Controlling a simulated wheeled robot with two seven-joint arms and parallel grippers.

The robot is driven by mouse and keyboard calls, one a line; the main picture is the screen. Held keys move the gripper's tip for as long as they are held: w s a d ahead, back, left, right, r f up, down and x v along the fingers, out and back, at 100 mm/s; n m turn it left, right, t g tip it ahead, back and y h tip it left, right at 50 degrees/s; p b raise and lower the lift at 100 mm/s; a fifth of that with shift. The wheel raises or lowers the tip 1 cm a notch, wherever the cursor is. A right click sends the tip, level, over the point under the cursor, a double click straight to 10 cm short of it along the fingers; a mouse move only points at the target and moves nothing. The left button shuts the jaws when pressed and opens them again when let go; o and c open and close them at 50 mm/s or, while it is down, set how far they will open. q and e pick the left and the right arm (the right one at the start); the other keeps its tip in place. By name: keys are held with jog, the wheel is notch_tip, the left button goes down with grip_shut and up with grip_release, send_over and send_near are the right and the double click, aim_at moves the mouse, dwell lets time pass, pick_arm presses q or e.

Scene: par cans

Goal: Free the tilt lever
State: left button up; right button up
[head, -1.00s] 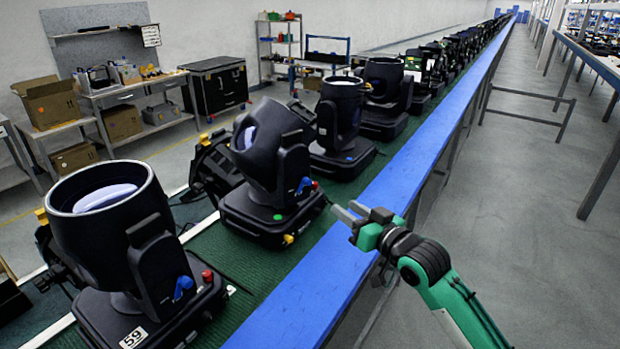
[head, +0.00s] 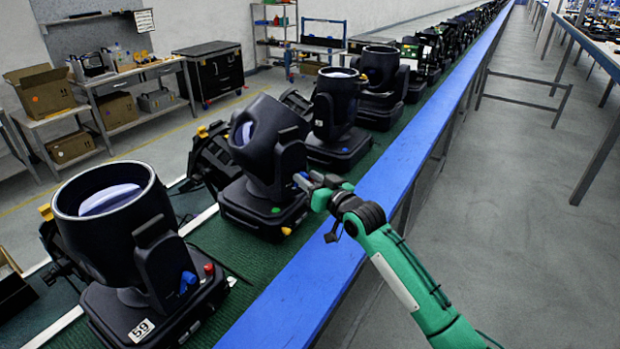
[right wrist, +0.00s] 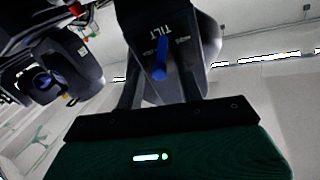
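The tilt lever (right wrist: 160,58) is a small blue lever on a dark yoke arm marked TILT in the right wrist view. It belongs to the tilted black par can (head: 262,140), second from the front in the head view. My right gripper (head: 304,180) is at that can's yoke, and its fingers hide most of the lever there. In the right wrist view the fingers of my right gripper (right wrist: 160,82) stand apart, one either side of the lever, with gaps between. I cannot tell whether they touch the yoke. My left gripper is not in view.
A nearer par can (head: 112,215) marked 59 stands at front left, with its own blue lever (head: 188,279). More cans line the green belt (head: 240,262) behind. A blue rail (head: 290,295) edges the belt.

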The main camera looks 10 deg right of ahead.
grip_shut()
dwell(0.3)
jog(key=a+n, duration=0.1)
jog(key=n, duration=0.3)
jog(key=s+a+n, duration=0.1)
jog(key=n, duration=0.3)
jog(key=a+n, duration=0.1)
jog(key=n, duration=0.2)
jog(key=shift+s+n, duration=0.25)
jog(key=shift+n, duration=0.15)
jog(key=shift+a, duration=0.1)
dwell(0.4)
grip_release()
